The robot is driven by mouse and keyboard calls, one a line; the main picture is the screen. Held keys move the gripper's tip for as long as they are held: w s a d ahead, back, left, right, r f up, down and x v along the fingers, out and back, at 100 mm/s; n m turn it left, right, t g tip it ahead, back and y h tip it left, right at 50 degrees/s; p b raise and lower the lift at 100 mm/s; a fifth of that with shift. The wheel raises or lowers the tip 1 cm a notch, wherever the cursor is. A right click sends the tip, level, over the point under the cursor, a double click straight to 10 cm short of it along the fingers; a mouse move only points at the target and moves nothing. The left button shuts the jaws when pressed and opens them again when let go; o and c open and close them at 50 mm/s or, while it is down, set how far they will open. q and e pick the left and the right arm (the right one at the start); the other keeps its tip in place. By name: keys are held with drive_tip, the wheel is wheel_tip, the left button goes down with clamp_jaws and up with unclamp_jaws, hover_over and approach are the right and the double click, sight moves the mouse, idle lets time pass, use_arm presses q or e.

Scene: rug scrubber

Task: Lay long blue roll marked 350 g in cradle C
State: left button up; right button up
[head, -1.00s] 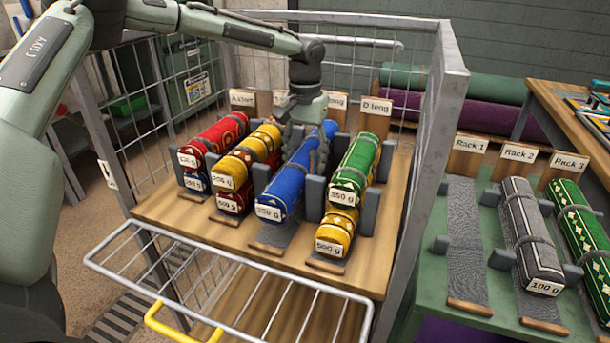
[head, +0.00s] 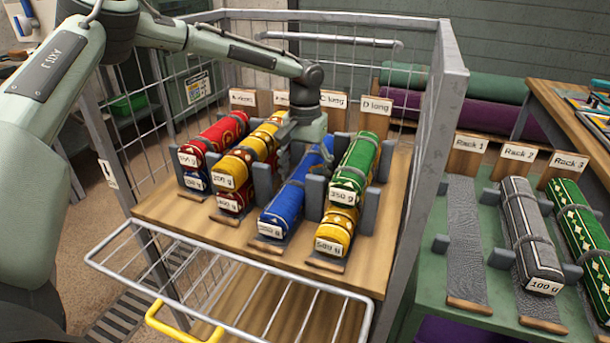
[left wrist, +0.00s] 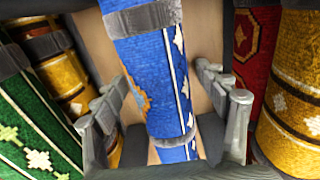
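The long blue roll (head: 285,205) lies in cradle C (head: 266,247), with its end label facing the front; the label is hard to read. My left gripper (head: 303,143) is above the far part of the blue roll. In the left wrist view the blue roll (left wrist: 160,85) runs between the two separated fingers of my left gripper (left wrist: 165,105), with gaps at its sides. The gripper is open. The C sign (head: 334,100) is partly hidden by my arm. My right gripper is not in view.
A green roll (head: 357,165) on a yellow one (head: 336,228) fills cradle D, to the right. Yellow (head: 232,165) and red (head: 208,140) rolls are stacked to the left. The wire cage's front (head: 230,270) is folded down. Rack 1 (head: 465,240) is empty.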

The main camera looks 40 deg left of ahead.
sight(305, 167)
use_arm(q)
wheel_tip(305, 167, up, 12)
drive_tip(key=shift+r, duration=0.1)
idle(0.5)
